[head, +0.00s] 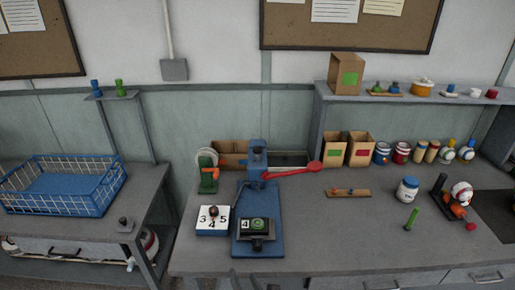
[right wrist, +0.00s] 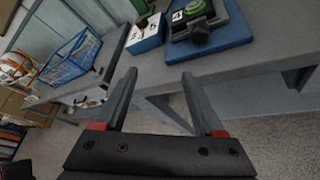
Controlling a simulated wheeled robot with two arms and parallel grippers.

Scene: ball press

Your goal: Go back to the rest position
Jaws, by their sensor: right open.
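My right gripper (right wrist: 157,78) is open and empty in the right wrist view, its two fingers spread over the floor in front of the workbench edge. In the head view only the tips of my right gripper (head: 253,280) show at the bottom edge, in front of the blue press. The blue press (head: 273,205) stands on the bench with its red lever (head: 290,173) pointing right. A dark block with a green round top and a "4" label (head: 258,225) sits on the press base. My left gripper is not in view.
A white-and-blue numbered box (head: 212,222) stands left of the press base. A blue wire basket (head: 65,185) is on the left table. A white jar (head: 407,190), a green peg (head: 411,219) and a wooden strip (head: 347,192) are on the right. The front bench between is clear.

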